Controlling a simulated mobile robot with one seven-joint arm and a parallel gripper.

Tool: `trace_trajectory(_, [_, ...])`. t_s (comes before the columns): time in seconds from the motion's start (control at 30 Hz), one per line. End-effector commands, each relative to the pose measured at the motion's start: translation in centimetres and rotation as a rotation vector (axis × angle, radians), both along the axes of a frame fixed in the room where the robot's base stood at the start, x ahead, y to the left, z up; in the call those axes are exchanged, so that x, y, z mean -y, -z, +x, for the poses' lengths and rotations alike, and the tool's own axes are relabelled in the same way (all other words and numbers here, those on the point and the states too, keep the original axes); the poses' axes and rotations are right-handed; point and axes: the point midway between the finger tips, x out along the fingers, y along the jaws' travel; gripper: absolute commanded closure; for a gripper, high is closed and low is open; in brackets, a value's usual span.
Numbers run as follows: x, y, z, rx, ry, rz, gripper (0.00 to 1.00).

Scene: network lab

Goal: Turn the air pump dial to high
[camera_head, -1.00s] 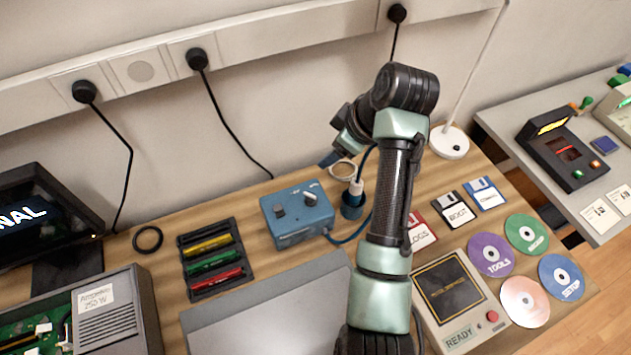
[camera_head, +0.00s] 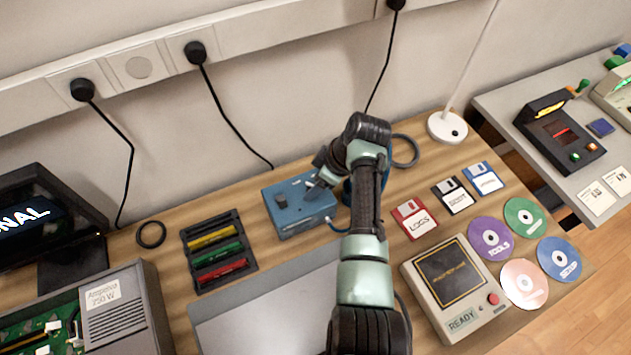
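The air pump appears to be the blue box (camera_head: 292,222) on the wooden bench, left of my arm. A dark round knob (camera_head: 281,202) stands on the left of its top. A dial with a light pointer was on the right of its top a second ago; my gripper now covers most of it. My gripper (camera_head: 315,187) points down and left at that spot, at or just above the box top. Its fingers are small and dark here, so I cannot tell whether they touch or grip the dial. The dial's setting is hidden.
A black tray (camera_head: 247,262) with coloured sticks lies left of the box, and a grey panel (camera_head: 270,310) in front. Floppy disks (camera_head: 414,220), discs (camera_head: 491,238) and a beige device (camera_head: 425,290) lie to the right. A white lamp base (camera_head: 447,127) stands behind.

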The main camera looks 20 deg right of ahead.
Motion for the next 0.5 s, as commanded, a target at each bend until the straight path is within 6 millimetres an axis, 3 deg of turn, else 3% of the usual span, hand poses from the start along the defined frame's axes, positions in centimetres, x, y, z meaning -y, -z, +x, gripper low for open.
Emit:
trace_trajectory(0.37, [-0.20,0.63,0.22,0.001,0.000,-0.001,0.36])
trace_trajectory(0.4, [-0.19,0.62,0.21,0.001,0.000,-0.001,0.38])
trace_trajectory(0.5, [-0.19,0.61,0.21,0.001,0.000,-0.001,0.56])
